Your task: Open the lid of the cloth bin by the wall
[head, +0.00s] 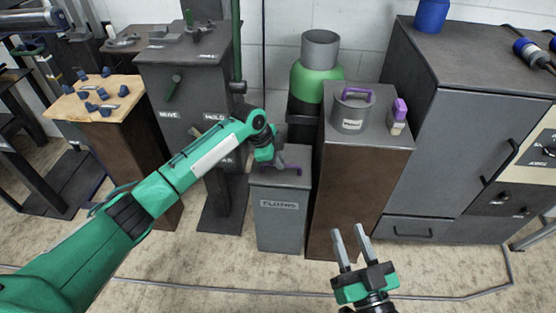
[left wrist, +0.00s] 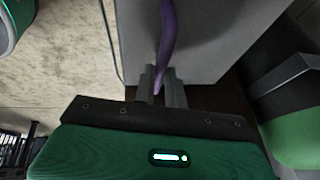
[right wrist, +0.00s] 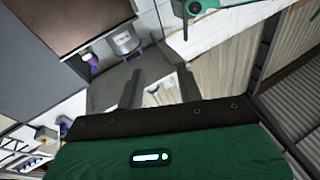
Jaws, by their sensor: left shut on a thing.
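The cloth bin (head: 281,228) is a grey box labelled for cloths, standing on the floor between a dark stand and a brown cabinet. Its dark grey lid (head: 263,180) lies flat across the top, with no gap that I can see. The lid has a purple handle (head: 293,167), which also shows in the left wrist view (left wrist: 167,35). My left gripper (head: 277,161) is at the lid, its fingers shut on the handle; the arm partly hides the grip in the head view. My right gripper (head: 349,231) is open and empty, in front of the brown cabinet.
The brown cabinet (head: 360,190) right of the bin carries a grey pot (head: 351,110) with a purple handle and a small purple-topped item (head: 398,112). A green cylinder (head: 315,78) stands behind. A large grey cabinet (head: 430,150) is at right.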

